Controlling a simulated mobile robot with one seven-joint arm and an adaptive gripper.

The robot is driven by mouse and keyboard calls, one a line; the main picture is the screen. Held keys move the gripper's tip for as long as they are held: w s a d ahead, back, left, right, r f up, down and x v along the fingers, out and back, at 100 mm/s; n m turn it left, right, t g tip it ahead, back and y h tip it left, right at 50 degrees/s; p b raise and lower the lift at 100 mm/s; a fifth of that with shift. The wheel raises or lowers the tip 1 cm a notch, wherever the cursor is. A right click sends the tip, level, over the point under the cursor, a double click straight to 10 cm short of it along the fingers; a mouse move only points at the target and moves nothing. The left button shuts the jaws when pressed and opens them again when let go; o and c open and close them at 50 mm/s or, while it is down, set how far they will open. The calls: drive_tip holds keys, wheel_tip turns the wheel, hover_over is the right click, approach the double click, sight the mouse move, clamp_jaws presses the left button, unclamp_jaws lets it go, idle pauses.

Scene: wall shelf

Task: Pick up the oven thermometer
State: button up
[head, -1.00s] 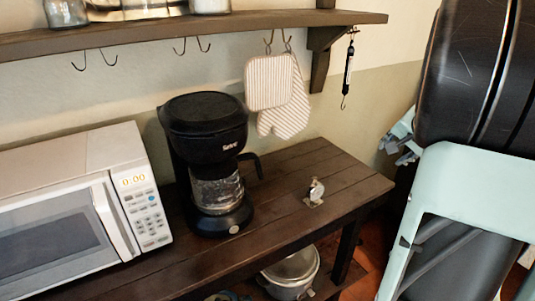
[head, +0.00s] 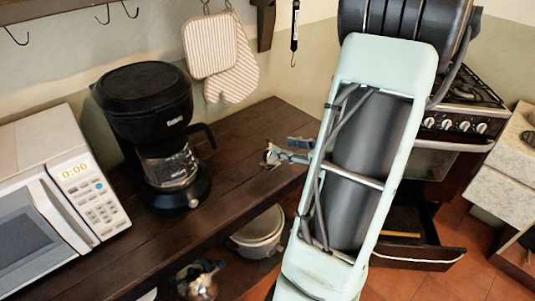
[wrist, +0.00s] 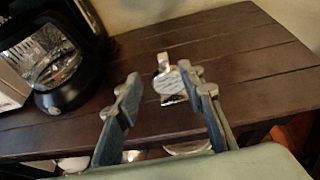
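The oven thermometer (head: 268,156) is a small silvery piece standing on the dark wooden table near its front right part. It also shows in the wrist view (wrist: 168,82), with a round pale dial and a tab on top. My gripper (wrist: 160,77) is open, its two grey fingers apart. In the wrist view the thermometer appears between the fingertips, nearer the right finger, which overlaps its right edge. In the head view my gripper (head: 290,150) is just right of the thermometer, close to it. I cannot tell whether they touch.
A black coffee maker (head: 150,120) and a white microwave (head: 60,190) stand left on the table (head: 225,190). A striped mitt and pot holder (head: 210,48) hang behind. Pots (head: 258,232) sit on the lower shelf. A stove (head: 460,120) is at right.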

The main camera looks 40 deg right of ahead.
sight(271, 145)
drive_tip(key=x, duration=0.8)
drive_tip(key=shift+w+d+f, duration=0.1)
drive_tip(key=shift+d+f, duration=0.15)
drive_tip(key=shift+f, duration=0.05)
clamp_jaws()
